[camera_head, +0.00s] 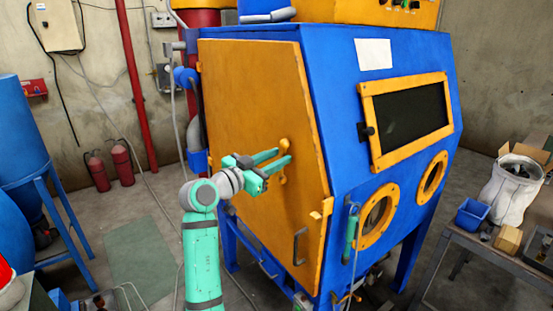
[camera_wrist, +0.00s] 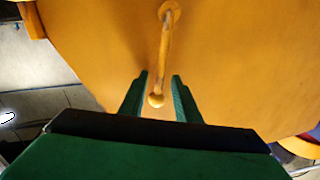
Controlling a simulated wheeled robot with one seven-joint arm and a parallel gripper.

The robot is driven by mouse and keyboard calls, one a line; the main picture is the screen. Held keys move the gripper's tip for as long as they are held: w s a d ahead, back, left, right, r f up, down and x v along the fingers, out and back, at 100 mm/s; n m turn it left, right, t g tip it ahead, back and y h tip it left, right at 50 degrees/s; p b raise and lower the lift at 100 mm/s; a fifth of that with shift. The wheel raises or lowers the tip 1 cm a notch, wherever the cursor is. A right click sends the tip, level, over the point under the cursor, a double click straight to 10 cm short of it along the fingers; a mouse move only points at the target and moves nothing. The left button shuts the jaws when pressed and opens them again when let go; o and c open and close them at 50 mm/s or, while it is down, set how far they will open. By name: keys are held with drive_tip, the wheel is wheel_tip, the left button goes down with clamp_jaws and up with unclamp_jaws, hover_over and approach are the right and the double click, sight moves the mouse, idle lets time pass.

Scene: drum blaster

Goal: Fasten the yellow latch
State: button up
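The yellow latch (camera_head: 284,173) is a thin lever with a ball end on the side door (camera_head: 240,110) of the blue cabinet. In the wrist view the latch (camera_wrist: 165,50) runs from a round pivot at the top down to its ball end. My gripper (camera_head: 284,156) is at the door beside the latch. In the wrist view its two green fingers (camera_wrist: 161,76) are apart, with the ball end showing between them. I cannot tell whether either finger touches it. The orange door looks closed or nearly closed against the cabinet.
A door handle (camera_head: 297,247) sits low on the door. The blue cabinet (camera_head: 340,120) has a window and two round ports. A workbench (camera_head: 470,243) with a blue bin (camera_head: 473,215) stands at the right. Blue drums (camera_head: 22,130) stand at the left. The floor left of the cabinet (camera_head: 140,258) is fairly clear.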

clamp_jaws()
